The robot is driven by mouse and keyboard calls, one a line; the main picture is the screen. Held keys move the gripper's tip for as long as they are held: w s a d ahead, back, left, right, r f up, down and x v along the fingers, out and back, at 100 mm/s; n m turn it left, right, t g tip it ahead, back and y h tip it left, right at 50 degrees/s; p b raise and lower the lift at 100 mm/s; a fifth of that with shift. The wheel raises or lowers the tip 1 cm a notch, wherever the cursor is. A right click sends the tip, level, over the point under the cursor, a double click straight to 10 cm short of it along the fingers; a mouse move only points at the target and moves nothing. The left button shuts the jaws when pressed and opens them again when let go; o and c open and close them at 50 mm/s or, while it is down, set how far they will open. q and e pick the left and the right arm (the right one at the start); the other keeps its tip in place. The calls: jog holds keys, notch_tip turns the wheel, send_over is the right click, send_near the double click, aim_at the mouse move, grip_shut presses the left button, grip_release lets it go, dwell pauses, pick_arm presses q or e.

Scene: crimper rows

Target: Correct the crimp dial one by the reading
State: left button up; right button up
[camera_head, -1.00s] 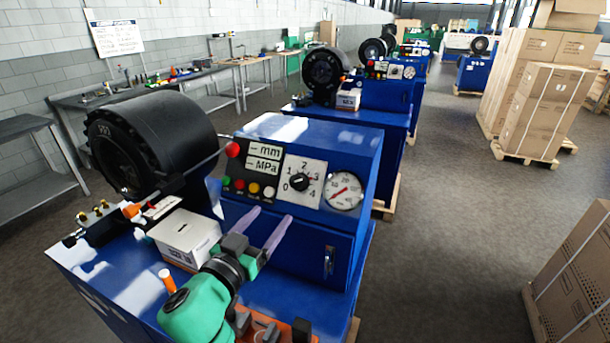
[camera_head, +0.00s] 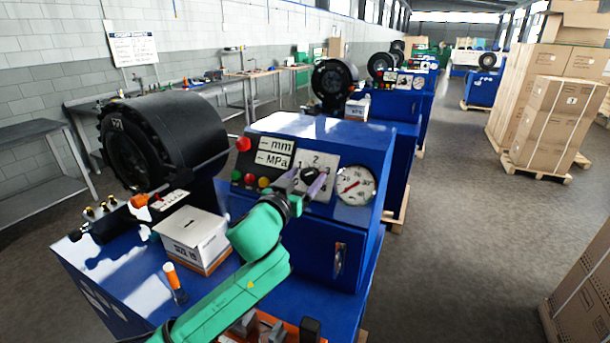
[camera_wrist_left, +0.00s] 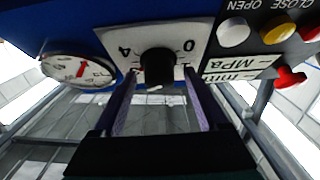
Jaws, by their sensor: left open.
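The crimp dial, a black knob (camera_head: 309,175) on a white plate (camera_head: 318,160) with numbers, is on the nearest blue machine's sloped panel. My left gripper (camera_head: 314,186) is in front of it and hides part of the plate. In the left wrist view the knob (camera_wrist_left: 157,66) sits between the tips of my open left gripper (camera_wrist_left: 160,78), with a small gap on each side. The plate (camera_wrist_left: 120,42) appears upside down there, with 4 and 0 readable. A round gauge (camera_head: 356,186) with a red needle is right of the dial. My right gripper is out of view.
Coloured buttons (camera_head: 250,179) and a mm/MPa display (camera_head: 274,153) are left of the dial. A white box (camera_head: 192,231) and an orange-handled tool (camera_head: 174,281) stand on the machine's front ledge. A black crimper head (camera_head: 165,140) rises at the left.

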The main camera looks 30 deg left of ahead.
pick_arm(q)
grip_shut()
jog(key=shift+m, duration=0.3)
jog(key=m+h+p, duration=0.2)
jog(key=m, duration=0.1)
jog(key=shift+a+r, duration=0.1)
jog(key=shift+r, duration=0.05)
jog(key=m+g+h+p, duration=0.1)
jog(key=m+h+p, duration=0.1)
jog(key=m+p, duration=0.1)
jog(key=m+g+h+p, duration=0.1)
jog(key=m+h+p, duration=0.1)
jog(key=m+p, duration=0.1)
jog(key=shift+a+r+m, duration=0.2)
jog(key=shift+m, duration=0.4)
jog(key=m+g+p, duration=0.1)
jog(key=m, duration=0.1)
jog(key=m+h+p, duration=0.1)
jog(key=shift+m+g+h+p, duration=0.3)
jog(key=shift+m+g, duration=0.1)
jog(key=shift+f+m, duration=0.1)
jog(key=shift+m, duration=0.3)
jog(key=shift+f+g, duration=0.1)
jog(key=shift+g, duration=0.2)
